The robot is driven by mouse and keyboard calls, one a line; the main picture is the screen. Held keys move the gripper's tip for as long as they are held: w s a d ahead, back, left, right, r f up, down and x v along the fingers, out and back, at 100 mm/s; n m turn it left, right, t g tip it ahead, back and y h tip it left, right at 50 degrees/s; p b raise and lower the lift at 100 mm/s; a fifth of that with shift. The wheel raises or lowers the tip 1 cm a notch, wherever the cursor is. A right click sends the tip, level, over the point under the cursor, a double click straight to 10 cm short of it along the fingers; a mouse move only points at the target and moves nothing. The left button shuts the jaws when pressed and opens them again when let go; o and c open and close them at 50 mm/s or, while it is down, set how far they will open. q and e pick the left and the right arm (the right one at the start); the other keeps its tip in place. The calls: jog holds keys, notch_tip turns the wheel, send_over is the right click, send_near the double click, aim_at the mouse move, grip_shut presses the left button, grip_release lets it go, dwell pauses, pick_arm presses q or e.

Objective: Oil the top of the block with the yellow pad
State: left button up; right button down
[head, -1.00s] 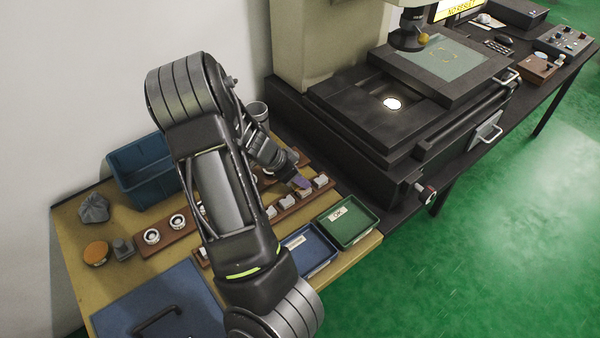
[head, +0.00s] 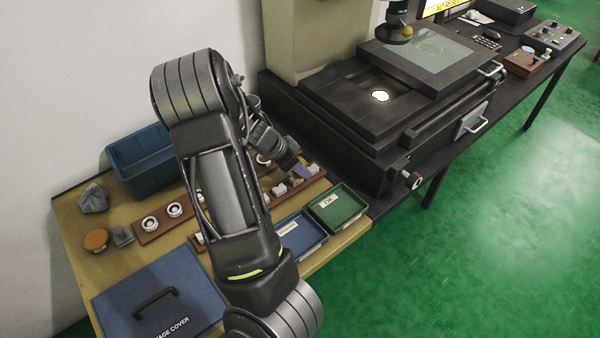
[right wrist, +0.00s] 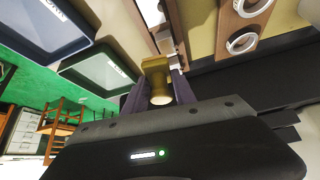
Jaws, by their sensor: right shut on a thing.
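My right gripper (head: 303,172) has purple fingers and is over the rack of small blocks. In the right wrist view it (right wrist: 158,98) is shut on a yellow-brass piece (right wrist: 155,66) with a pale round end. I cannot tell whether this piece is the block or the pad. Several pale grey blocks (head: 280,189) sit in a row on the wooden rack (head: 267,202). My left gripper is not in view.
A green tray (head: 337,207) and a blue tray (head: 300,236) stand at the front edge. A rack of rings (head: 150,224), a blue bin (head: 142,165) and a blue stage cover (head: 155,298) are to the left. A dark machine (head: 345,125) stands close on the right.

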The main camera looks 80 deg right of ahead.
jog(key=shift+r+p, duration=1.15)
jog(key=shift+r, duration=1.4)
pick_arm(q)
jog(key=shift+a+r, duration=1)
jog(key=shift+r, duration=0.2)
pick_arm(e)
jog(key=w+a+n+t+h, duration=0.1)
jog(key=w+a+n+t, duration=0.2)
jog(key=w+a+n, duration=0.55)
jog(key=w+a+n+t, duration=0.4)
jog(key=w+a, duration=0.6)
jog(key=w, duration=0.8)
jog(key=w+a+r+n+t+y, duration=0.1)
jog(key=w+a+r+n+y, duration=0.1)
jog(key=a, duration=0.8)
jog(key=w+a+r+n+t+y, duration=0.1)
jog(key=w+a+n, duration=0.4)
jog(key=a, duration=0.5)
jog(key=w+a+r+n+t+y, duration=0.2)
jog(key=w+a+r+n, duration=0.2)
jog(key=a+n, duration=0.3)
jog(key=a+r, duration=0.1)
jog(key=a, duration=0.2)
jog(key=shift+w+a+r+y, duration=0.15)
jog(key=shift+a+r+y, duration=0.2)
jog(key=shift+a+y, duration=0.05)
